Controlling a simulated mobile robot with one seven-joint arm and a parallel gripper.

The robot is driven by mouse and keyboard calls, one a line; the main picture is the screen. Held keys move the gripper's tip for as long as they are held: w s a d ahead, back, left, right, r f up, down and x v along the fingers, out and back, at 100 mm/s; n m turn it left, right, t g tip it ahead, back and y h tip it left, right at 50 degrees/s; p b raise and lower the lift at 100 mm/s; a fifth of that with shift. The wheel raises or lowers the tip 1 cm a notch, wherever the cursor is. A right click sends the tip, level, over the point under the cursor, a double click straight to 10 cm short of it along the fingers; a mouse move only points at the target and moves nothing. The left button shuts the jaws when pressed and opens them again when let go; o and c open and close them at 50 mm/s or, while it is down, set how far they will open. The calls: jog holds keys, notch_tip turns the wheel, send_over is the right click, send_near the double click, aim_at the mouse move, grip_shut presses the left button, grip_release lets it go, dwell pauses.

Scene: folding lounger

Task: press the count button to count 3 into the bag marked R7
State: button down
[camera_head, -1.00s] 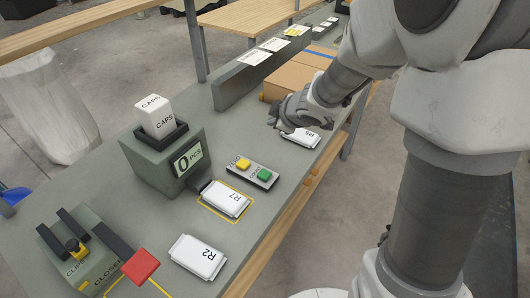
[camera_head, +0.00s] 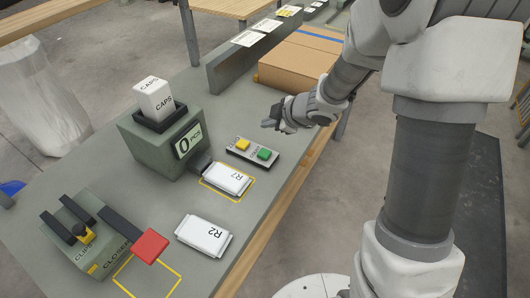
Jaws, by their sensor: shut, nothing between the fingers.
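The white bag marked R7 (camera_head: 227,179) lies in a yellow outlined square below the chute of the grey counting machine (camera_head: 160,145). The machine's display (camera_head: 187,142) reads 0 PCS, and a white CAPS box (camera_head: 155,98) stands in its top. My gripper (camera_head: 270,124) is shut and empty, above and behind the panel, apart from the buttons.
A bag marked R2 (camera_head: 204,236) lies nearer the front. A clip closer (camera_head: 86,243) with a red lever pad (camera_head: 150,247) stands at the front left. A cardboard box (camera_head: 300,62) and a grey divider (camera_head: 238,62) are behind my gripper.

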jog(key=shift+f, duration=0.2)
jog(key=b, duration=0.8)
send_over(268, 154)
notch_tip(268, 154, down, 8)
jog(key=shift+s+r, duration=0.1)
jog(key=shift+r, duration=0.05)
jog(key=shift+f+b, duration=0.35)
jog(key=shift+f, duration=0.05)
dwell(1.1)
jog(key=shift+f, duration=0.45)
jog(key=shift+f+b, duration=0.5)
jog(key=shift+b, duration=0.1)
dwell(0.5)
jog(key=shift+r+p, duration=1)
jog(key=shift+p, duration=0.1)
